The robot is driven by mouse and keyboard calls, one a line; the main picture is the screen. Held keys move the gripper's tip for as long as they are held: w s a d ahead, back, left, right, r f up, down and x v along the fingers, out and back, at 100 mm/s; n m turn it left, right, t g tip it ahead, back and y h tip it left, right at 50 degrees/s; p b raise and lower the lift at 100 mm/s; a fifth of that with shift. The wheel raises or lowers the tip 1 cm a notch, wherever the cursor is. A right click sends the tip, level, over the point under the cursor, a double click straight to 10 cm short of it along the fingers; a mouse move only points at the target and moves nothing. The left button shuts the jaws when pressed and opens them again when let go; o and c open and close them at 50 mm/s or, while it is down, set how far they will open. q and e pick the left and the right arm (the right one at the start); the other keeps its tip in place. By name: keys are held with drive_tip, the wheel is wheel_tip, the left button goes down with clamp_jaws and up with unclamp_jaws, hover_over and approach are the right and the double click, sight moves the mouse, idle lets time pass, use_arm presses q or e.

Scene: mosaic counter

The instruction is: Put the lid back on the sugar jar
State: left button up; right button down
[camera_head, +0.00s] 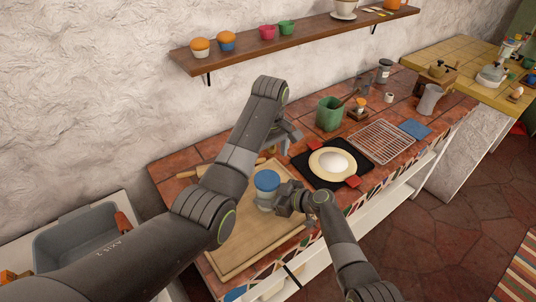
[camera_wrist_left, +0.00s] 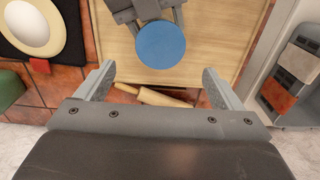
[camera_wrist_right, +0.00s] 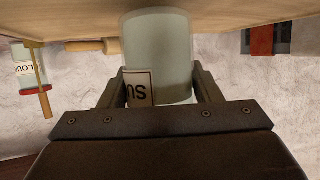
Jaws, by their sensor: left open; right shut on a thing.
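The sugar jar (camera_head: 265,202) stands upright on the wooden board, with the round blue lid (camera_head: 267,180) on its top. Whether the lid is fully seated cannot be told. My right gripper (camera_head: 284,201) is shut on the jar's body from the right. The right wrist view shows the clear glass jar (camera_wrist_right: 158,45) between its fingers, with part of a "SU" label; the lid is hidden there. My left gripper (camera_head: 291,138) is open and empty, above and apart from the jar. In the left wrist view the lid (camera_wrist_left: 160,44) lies beyond its spread fingers.
The wooden board (camera_head: 235,255) has bare room at its front. A rolling pin (camera_wrist_left: 165,98) lies beside it. A black mat with a cream plate (camera_head: 318,168) is to the right, then a wire rack (camera_head: 381,142). A green pot (camera_head: 329,113) stands behind. A grey sink (camera_head: 80,235) is at left.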

sight(267, 178)
use_arm(q)
drive_tip(key=shift+a+f, duration=0.1)
drive_tip(key=shift+f, duration=3.9)
drive_tip(key=c, duration=1)
drive_tip(key=shift+m, duration=1.6)
drive_tip(key=o, duration=1.1)
